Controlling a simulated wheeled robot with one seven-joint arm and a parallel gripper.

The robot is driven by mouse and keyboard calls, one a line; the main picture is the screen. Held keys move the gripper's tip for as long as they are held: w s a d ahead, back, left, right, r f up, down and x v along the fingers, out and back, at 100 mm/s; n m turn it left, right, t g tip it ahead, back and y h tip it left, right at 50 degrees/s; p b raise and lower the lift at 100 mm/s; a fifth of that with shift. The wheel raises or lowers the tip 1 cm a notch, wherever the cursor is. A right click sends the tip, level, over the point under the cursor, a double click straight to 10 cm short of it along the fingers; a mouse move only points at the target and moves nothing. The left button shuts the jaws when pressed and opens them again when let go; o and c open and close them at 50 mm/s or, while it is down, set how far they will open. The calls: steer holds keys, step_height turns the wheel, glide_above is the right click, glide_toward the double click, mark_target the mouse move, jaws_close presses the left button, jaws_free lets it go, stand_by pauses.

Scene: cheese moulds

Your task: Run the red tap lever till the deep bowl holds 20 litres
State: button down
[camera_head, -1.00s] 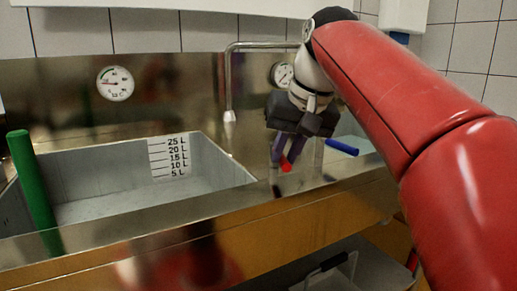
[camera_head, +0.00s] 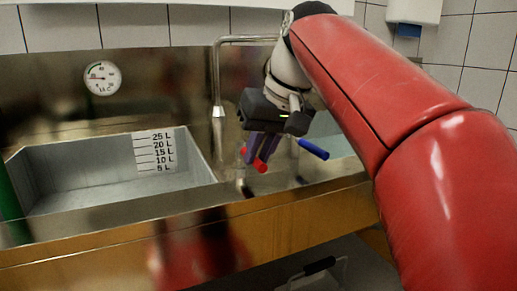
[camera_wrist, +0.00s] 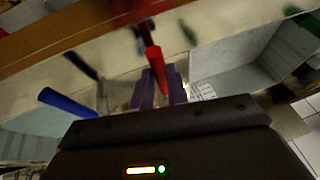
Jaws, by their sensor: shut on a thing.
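My gripper (camera_head: 262,150) is shut on the red tap lever (camera_head: 261,166), right of the bowl. The lever's red end sticks out past the purple fingers, and a bit of red shows left of them. In the wrist view the red lever (camera_wrist: 154,60) lies between the fingertips (camera_wrist: 160,88). The deep bowl (camera_head: 90,205) is the grey basin at left, with a scale (camera_head: 154,152) marked 5 to 25 L on its back wall. I see no clear water line on it. The spout (camera_head: 218,110) hangs near the bowl's right end; no stream can be made out.
A blue lever (camera_head: 313,148) is close to the right of my gripper; it also shows in the wrist view (camera_wrist: 68,103). A green handle (camera_head: 10,205) stands at the bowl's left. A round dial (camera_head: 102,78) is on the back panel. A wooden front (camera_head: 300,218) runs below the counter.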

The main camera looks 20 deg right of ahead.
steer(key=c, duration=1.4)
jaws_free()
steer(key=shift+d, duration=0.1)
steer(key=shift+o, duration=0.2)
steer(key=p+v, duration=0.1)
steer(key=v, duration=0.6)
steer(key=shift+r+p, duration=0.35)
steer(key=shift+r, duration=0.05)
steer(key=shift+s, duration=0.1)
